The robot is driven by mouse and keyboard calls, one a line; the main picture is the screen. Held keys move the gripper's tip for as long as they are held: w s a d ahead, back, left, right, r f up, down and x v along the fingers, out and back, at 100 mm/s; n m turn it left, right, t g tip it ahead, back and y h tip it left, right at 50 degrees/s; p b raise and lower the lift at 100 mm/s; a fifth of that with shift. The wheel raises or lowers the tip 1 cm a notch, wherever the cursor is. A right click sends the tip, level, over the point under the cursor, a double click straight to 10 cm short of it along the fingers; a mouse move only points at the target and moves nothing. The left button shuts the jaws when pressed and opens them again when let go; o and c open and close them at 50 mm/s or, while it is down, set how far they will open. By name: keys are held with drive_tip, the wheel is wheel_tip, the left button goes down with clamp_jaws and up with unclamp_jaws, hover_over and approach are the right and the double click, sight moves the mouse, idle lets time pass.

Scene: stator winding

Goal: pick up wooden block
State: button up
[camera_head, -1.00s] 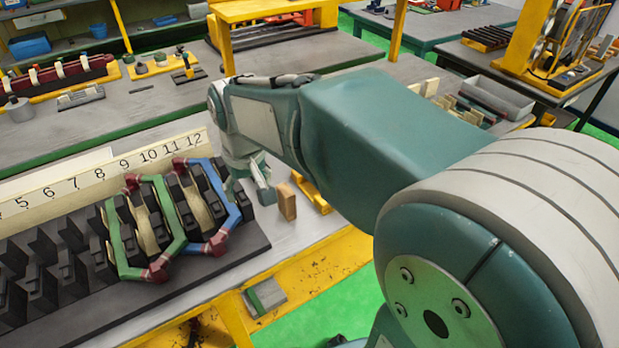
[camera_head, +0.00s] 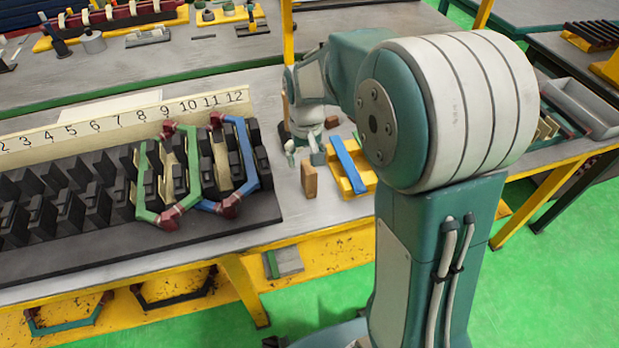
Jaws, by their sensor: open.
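A wooden block (camera_head: 309,180) stands upright on the grey bench top, just right of the black slotted base. My gripper (camera_head: 304,151) is open, with its two light grey fingers spread and pointing down just behind the block. No block is seen between the fingers. The fingers look apart from the block, but the exact gap in depth is hard to tell. A smaller brown block (camera_head: 331,122) lies further back, right of my gripper.
The black slotted base (camera_head: 262,212) carries green and blue coils (camera_head: 240,160) close on the left. A yellow holder with a blue bar (camera_head: 347,165) sits just right of the block. The bench's front edge is near.

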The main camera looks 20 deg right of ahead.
sight(308, 166)
drive_tip(key=f, duration=0.5)
drive_tip(key=shift+d+f, duration=0.15)
drive_tip(key=shift+d, duration=0.05)
drive_tip(key=shift+c, duration=0.3)
clamp_jaws()
